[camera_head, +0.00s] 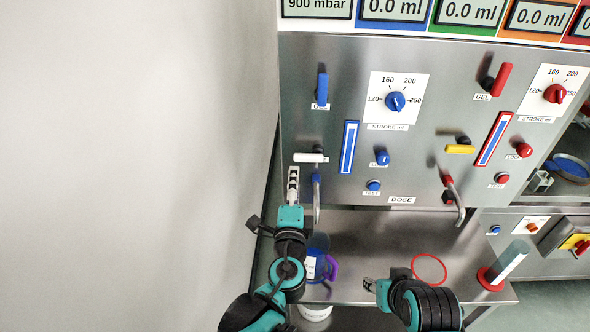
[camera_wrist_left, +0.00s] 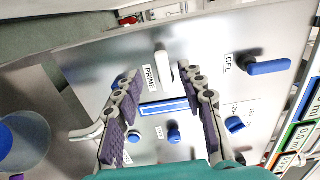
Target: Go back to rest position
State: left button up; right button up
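My left gripper (camera_head: 293,172) points up at the steel panel, just left of and below the white PRIME lever (camera_head: 310,157). In the left wrist view my left gripper (camera_wrist_left: 157,78) has its purple-padded fingers spread apart. The white PRIME lever (camera_wrist_left: 163,64) shows between and beyond the fingertips, and nothing is clamped. I cannot tell the exact gap to the lever. My right gripper (camera_head: 369,285) is low, over the steel shelf (camera_head: 365,230), pointing left; its finger gap is too small to read.
A blue jug with a purple handle (camera_head: 332,268) stands on the shelf beside my left arm. A red ring (camera_head: 429,269) and a clear cylinder with red base (camera_head: 490,279) are at right. Metal spouts (camera_head: 460,208) and knobs stick out from the panel. The left wall area is clear.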

pick_arm(q)
jog(key=shift+s, duration=0.95)
jog(key=s+a+f+n+g+y, duration=0.25)
jog(key=a+n, duration=0.25)
jog(key=a, duration=0.3)
jog(key=s+a+f+n+g+y, duration=0.1)
jog(key=s+a+f+n+g, duration=0.3)
jog(key=a, duration=0.3)
jog(key=s+f+n+g+h, duration=0.3)
jog(key=s+f+n+g, duration=0.1)
jog(key=s+n, duration=0.4)
jog(key=shift+s+f+n, duration=0.4)
jog(key=shift+s+f, duration=0.25)
jog(key=shift+s, duration=0.55)
